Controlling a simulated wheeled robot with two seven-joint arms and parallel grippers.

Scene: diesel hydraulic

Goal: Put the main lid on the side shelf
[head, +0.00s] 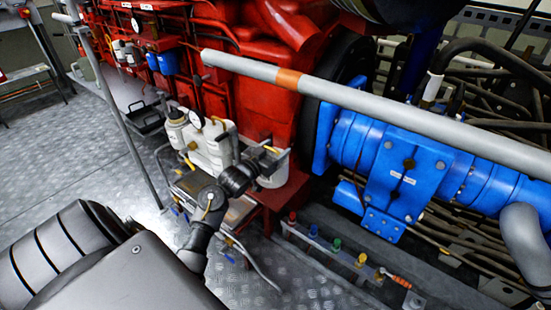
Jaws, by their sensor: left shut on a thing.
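My left arm comes in from the lower left. Its gripper (270,154) is at the top of a white canister (273,178) beside the red engine. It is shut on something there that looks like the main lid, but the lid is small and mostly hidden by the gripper. I cannot tell whether the lid is seated or lifted. A low metal shelf (238,211) sits in front of the canisters, partly hidden behind my arm; it may be the side shelf. My right gripper is not in view.
A blue coupling (400,170), a valve row (335,248) and a railing (130,130) are nearby. Floor is clear at left.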

